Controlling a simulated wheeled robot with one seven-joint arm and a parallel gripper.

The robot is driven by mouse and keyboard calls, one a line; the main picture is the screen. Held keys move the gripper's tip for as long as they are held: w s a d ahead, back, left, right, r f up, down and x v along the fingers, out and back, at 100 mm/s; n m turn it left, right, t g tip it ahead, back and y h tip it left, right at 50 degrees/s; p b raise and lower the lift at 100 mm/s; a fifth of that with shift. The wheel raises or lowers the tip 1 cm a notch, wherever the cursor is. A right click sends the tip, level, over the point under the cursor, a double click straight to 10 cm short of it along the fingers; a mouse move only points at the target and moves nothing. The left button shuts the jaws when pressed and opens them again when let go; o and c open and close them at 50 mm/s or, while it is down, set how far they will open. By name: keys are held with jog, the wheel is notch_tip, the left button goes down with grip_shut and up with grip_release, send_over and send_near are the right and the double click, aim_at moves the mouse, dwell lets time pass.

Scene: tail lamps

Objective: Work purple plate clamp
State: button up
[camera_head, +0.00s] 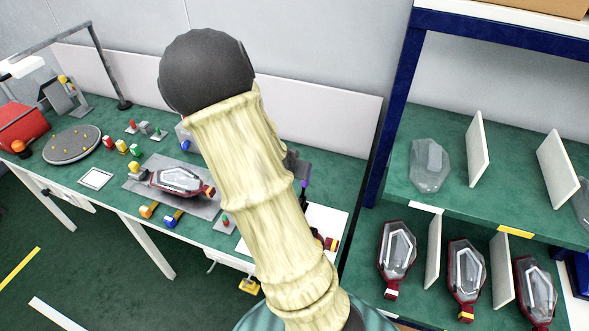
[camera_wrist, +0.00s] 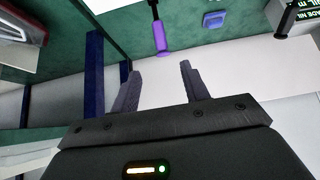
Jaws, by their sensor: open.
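The purple handle of the plate clamp (camera_wrist: 161,38) shows in the wrist view at the top, just beyond my fingertips, with a dark rod running up from it out of the frame. In the head view a small purple part (camera_head: 304,183) shows at the right edge of my arm, near the bench's right end. The rest of the clamp is hidden or out of frame. My gripper (camera_wrist: 159,68) is open and empty, its two dark fingers apart, with the purple handle in line with the gap. In the head view my arm hides most of that spot.
A tail lamp (camera_head: 178,181) lies on a grey plate on the green bench, left of my arm. Several coloured knobs and a round turntable (camera_head: 71,145) are farther left. A shelf with lamps and dividers (camera_head: 478,150) stands right. A blue block (camera_wrist: 214,19) is near the handle.

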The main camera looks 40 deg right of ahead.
jog(key=shift+a, duration=0.25)
jog(key=c, duration=0.6)
jog(key=a+n+y, duration=0.1)
jog(key=a, duration=0.1)
jog(key=a+y, duration=0.1)
jog(key=a, duration=0.2)
jog(key=a+n, duration=0.1)
jog(key=a, duration=0.1)
jog(key=shift+s+a+r+n+y, duration=0.15)
jog(key=shift+r+n+y, duration=0.15)
jog(key=shift+y, duration=0.1)
grip_shut()
jog(key=s+a+r+n+y, duration=0.1)
jog(key=s+a+r+n, duration=0.1)
jog(key=s+a+n, duration=0.2)
jog(key=s+a+r+n+g+y, duration=0.1)
jog(key=s+a+n, duration=0.4)
jog(key=a, duration=0.6)
notch_tip(320, 180, up, 3)
jog(key=shift+a+f+y, duration=0.15)
jog(key=shift+f+y, duration=0.05)
jog(key=shift+y, duration=0.6)
